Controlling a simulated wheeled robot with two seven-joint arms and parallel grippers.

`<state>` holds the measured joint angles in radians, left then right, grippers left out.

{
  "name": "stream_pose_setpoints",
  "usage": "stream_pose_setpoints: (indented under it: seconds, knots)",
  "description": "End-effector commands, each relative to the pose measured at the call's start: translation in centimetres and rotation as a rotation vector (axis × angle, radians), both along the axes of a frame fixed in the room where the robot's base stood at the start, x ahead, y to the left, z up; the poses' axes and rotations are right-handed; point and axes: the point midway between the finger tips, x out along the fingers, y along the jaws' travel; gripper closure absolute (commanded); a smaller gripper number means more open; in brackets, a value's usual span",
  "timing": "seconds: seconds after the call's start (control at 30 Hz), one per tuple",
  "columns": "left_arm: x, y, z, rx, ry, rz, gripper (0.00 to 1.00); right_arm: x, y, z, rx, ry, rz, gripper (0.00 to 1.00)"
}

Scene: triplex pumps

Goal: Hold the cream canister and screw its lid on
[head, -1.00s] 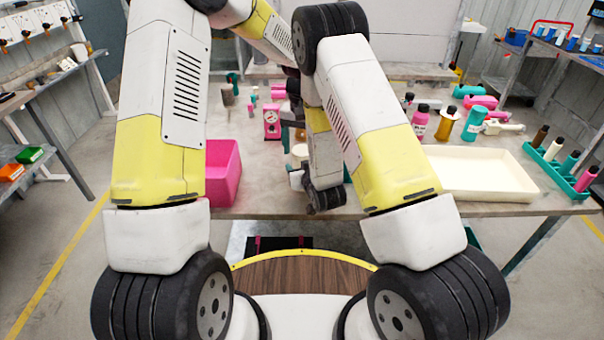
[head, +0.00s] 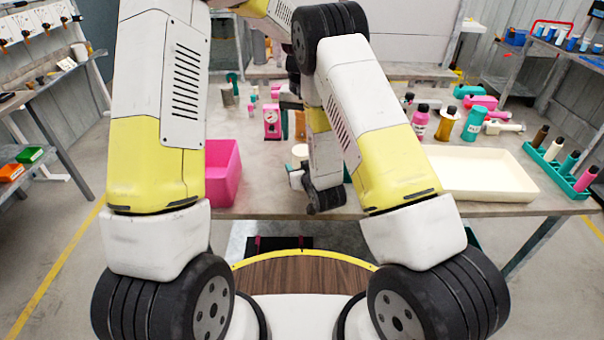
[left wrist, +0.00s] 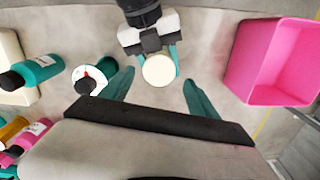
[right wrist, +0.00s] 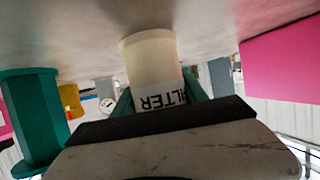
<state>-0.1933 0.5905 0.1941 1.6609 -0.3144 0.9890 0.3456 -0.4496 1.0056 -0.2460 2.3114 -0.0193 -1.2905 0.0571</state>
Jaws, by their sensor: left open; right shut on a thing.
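The cream canister (right wrist: 152,62) stands on the table in the right wrist view, with black lettering that reads "FILTER" upside down. My right gripper (right wrist: 160,92) is shut on it, a finger on each side. In the left wrist view the canister's round cream top (left wrist: 159,70) faces the camera; I cannot tell whether this is the lid, and no separate lid shows. My left gripper (left wrist: 158,82) is open, its teal fingers spread apart to either side of the canister and clear of it. In the head view the canister (head: 299,151) is partly covered by my right arm.
A pink bin (head: 238,172) stands to the left and a cream tray (head: 480,192) to the right. Teal and pink bottles (head: 474,122) stand behind the tray. A teal rack (head: 562,175) sits at the table's right edge. A teal post-like object (right wrist: 32,115) is close in the right wrist view.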

Motion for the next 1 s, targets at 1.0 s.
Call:
stream_pose_setpoints:
  seconds: [1.0]
  knots:
    - [0.0,0.0,-2.0,-0.003,-0.004,0.200,0.30,0.0,0.0,0.0,0.000,-0.001,0.000,1.00]
